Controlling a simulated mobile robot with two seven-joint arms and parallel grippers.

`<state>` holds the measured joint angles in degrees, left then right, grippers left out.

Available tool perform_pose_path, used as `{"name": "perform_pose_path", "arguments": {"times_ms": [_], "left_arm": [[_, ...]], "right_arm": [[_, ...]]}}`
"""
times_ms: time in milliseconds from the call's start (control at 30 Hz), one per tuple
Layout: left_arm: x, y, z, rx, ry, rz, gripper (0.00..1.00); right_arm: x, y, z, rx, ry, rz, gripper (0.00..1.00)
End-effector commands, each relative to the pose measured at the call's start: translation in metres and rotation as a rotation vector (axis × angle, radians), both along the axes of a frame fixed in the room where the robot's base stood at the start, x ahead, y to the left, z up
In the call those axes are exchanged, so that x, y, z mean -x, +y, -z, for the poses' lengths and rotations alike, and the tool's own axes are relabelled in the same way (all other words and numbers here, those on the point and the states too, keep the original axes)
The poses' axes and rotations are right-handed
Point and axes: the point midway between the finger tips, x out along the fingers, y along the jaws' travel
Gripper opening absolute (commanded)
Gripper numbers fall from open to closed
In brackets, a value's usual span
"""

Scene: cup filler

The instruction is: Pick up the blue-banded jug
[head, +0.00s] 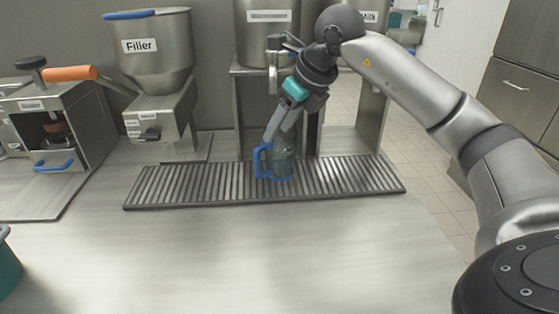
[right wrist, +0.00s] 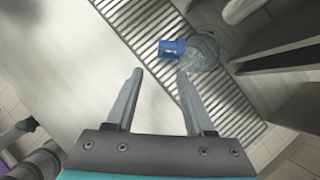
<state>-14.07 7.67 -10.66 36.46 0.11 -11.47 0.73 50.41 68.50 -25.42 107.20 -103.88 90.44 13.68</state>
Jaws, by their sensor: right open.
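The blue-banded jug (head: 283,160) stands upright on the slatted drip tray (head: 215,183), below a dispenser tap. It is clear, with a blue handle on its left side and a blue band at its base. In the right wrist view the jug (right wrist: 205,52) lies beyond the fingertips, its blue handle (right wrist: 172,48) ahead of the gap between them. My right gripper (head: 271,138) is open and empty, pointing down at the handle side of the jug; it also shows in the right wrist view (right wrist: 158,72). Whether a finger touches the handle cannot be told. My left gripper is not in view.
A filler hopper (head: 160,60) stands left of the tray, and a machine with an orange handle (head: 70,73) further left. Metal dispenser stands (head: 248,110) rise close behind the jug. The counter (head: 250,250) in front is clear. A teal container (head: 8,265) sits at the left edge.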

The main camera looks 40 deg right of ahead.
Motion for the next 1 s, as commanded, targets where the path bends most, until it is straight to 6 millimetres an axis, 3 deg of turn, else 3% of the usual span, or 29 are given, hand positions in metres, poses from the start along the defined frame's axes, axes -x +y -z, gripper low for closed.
{"name": "perform_pose_path", "arguments": {"times_ms": [300, 667, 733, 1000], "left_arm": [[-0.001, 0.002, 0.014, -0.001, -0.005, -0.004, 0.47], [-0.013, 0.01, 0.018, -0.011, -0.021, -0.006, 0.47], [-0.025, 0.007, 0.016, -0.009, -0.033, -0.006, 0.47], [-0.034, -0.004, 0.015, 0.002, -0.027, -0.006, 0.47]], "right_arm": [[-0.032, 0.009, 0.06, -0.002, 0.004, -0.001, 0.54], [-0.048, 0.012, 0.088, 0.0, 0.002, 0.0, 0.54], [-0.053, 0.014, 0.098, -0.002, 0.004, -0.001, 0.54], [-0.067, 0.016, 0.122, 0.0, 0.002, 0.0, 0.54]]}}
